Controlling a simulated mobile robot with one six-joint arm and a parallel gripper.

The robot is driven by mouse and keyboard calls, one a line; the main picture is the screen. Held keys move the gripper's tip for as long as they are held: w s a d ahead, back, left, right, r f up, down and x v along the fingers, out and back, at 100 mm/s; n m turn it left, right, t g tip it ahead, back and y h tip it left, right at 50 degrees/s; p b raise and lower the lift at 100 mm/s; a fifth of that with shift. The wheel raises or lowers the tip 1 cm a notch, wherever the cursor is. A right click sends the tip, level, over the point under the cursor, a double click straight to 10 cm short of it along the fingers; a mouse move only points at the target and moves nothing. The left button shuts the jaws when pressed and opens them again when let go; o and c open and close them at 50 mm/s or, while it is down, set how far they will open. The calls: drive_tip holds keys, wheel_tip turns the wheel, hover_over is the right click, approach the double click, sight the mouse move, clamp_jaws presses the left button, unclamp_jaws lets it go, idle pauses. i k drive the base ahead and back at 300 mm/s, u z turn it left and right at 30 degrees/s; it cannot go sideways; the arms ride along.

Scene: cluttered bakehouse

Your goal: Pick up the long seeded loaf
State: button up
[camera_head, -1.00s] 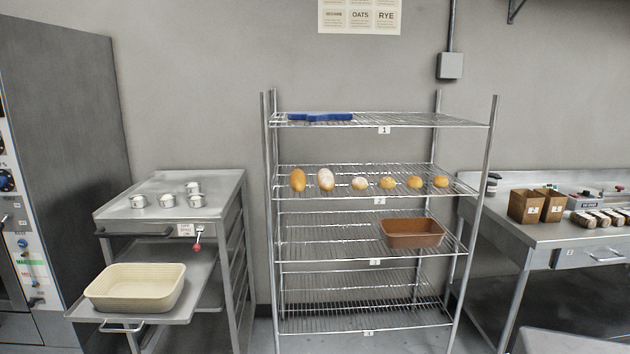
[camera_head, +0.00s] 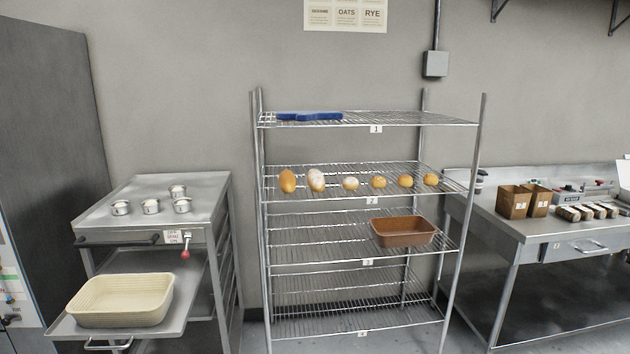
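A wire rack stands ahead with several loaves and rolls on its second shelf (camera_head: 330,196). At the left end is a longish golden-brown loaf (camera_head: 287,181). Beside it is a longish loaf with a pale, floury-looking top (camera_head: 317,180). To their right lie a pale roll (camera_head: 351,184) and golden rolls (camera_head: 378,182). At this distance I cannot make out seeds on any of them, so I cannot tell which is the seeded loaf. My gripper is not in view.
A blue item (camera_head: 309,116) lies on the top shelf and a brown pan (camera_head: 403,232) on the third. A steel cabinet (camera_head: 155,205) with metal cups and a cream basin (camera_head: 121,300) stands left. A steel bench (camera_head: 545,229) with boxes stands right.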

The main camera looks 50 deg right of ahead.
sight(286, 180)
drive_tip(key=z, duration=0.8)
drive_tip(key=k, duration=1)
drive_tip(key=i, duration=0.75)
drive_tip(key=z, duration=0.05)
